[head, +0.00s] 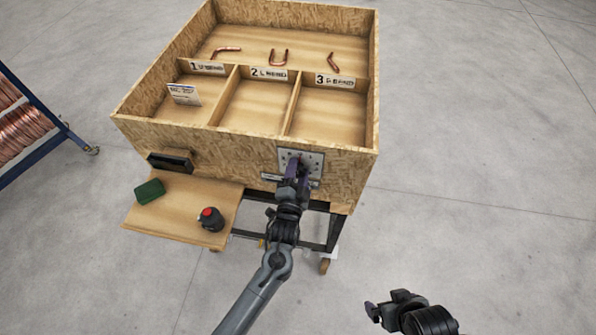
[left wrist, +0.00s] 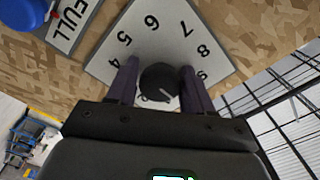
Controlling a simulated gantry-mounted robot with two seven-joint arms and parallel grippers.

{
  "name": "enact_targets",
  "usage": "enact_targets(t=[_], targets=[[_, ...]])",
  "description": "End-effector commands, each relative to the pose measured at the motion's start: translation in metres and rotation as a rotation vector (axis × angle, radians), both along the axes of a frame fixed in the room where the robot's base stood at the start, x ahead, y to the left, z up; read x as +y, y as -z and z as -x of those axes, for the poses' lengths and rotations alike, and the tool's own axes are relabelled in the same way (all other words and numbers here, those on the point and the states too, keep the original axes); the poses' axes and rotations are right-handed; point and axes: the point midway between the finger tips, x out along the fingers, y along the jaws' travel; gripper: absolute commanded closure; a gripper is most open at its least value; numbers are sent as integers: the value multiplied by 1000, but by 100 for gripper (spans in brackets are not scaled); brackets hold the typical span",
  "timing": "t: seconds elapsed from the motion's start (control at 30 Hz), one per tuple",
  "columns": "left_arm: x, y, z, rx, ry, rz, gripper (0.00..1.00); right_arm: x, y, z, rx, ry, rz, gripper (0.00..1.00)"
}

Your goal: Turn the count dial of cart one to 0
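The count dial (left wrist: 160,82) is a round black knob with a light pointer mark. It sits on a white plate numbered 4 to 9 (left wrist: 150,45) in the left wrist view; lower numbers are hidden by my gripper. In the head view the plate (head: 312,160) is on the front wall of the wooden cart (head: 230,142). My left gripper (head: 297,163) is at the plate; its two dark fingers (left wrist: 159,75) lie on either side of the knob and appear to touch it. My right gripper (head: 384,309) is low at the right, away from the cart; its opening is unclear.
A FULL label (left wrist: 73,20) and blue knob (left wrist: 25,12) are beside the plate. A copper rack (head: 22,130) stands left. Floor is clear at right.

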Motion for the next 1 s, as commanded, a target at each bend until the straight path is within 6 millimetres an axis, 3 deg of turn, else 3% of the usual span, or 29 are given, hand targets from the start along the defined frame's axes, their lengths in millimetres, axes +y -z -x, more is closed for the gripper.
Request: enact_targets(t=[0.03, 0.1, 0.53, 1.0], targets=[[0, 0, 0, 1, -1, 0, 41, 0, 0, 0, 0, 0, 0, 3], [0, 0, 0, 0, 0, -1, 31, 0, 0, 0, 0, 0, 0, 3], [2, 0, 7, -1, -1, -1, 31, 0, 1, 0, 0, 0, 0, 3], [15, 1, 80, 0, 0, -1, 31, 1, 7, 0, -1, 2, -2, 3]])
